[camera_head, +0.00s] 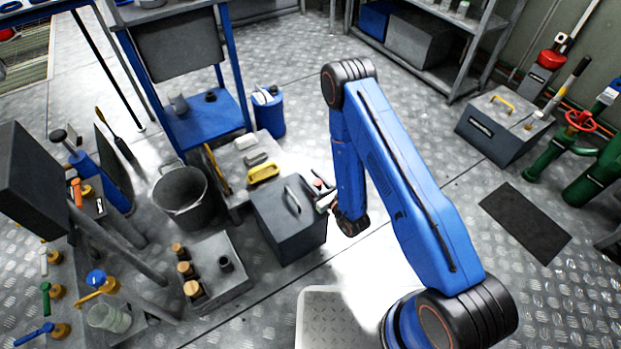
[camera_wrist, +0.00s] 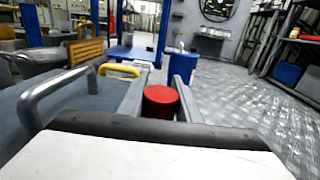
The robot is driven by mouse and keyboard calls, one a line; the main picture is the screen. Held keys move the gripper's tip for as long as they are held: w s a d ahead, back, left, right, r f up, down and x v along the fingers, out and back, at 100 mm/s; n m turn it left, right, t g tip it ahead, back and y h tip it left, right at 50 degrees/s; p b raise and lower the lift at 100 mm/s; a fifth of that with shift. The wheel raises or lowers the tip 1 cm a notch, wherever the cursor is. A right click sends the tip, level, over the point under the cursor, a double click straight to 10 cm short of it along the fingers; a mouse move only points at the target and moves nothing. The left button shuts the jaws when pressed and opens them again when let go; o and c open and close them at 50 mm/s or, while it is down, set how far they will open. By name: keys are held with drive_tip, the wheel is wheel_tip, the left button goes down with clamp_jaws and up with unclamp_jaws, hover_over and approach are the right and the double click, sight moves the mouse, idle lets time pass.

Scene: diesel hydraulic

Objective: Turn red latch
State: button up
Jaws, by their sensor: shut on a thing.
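The red latch (camera_wrist: 160,101) is a short red cylinder, seen in the wrist view between the two grey fingers of my gripper (camera_wrist: 159,88). My gripper is shut on it. In the head view the latch (camera_head: 318,184) is a small red spot at the right edge of a dark grey box (camera_head: 288,235). My gripper (camera_head: 322,197) reaches it there from the right, with the arm above. The lower part of the latch is hidden by my gripper body in the wrist view.
The box's metal handle (camera_wrist: 52,92) rises left of my gripper. A yellow-handled item (camera_head: 263,173) and a blue canister (camera_head: 268,110) stand behind. A bucket (camera_head: 181,195) is to the left. Open floor lies to the right, with a dark mat (camera_head: 525,222).

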drive_tip(key=shift+d, duration=0.1)
idle(0.3)
drive_tip(key=o, duration=1.1)
drive_tip(key=shift+c, duration=0.2)
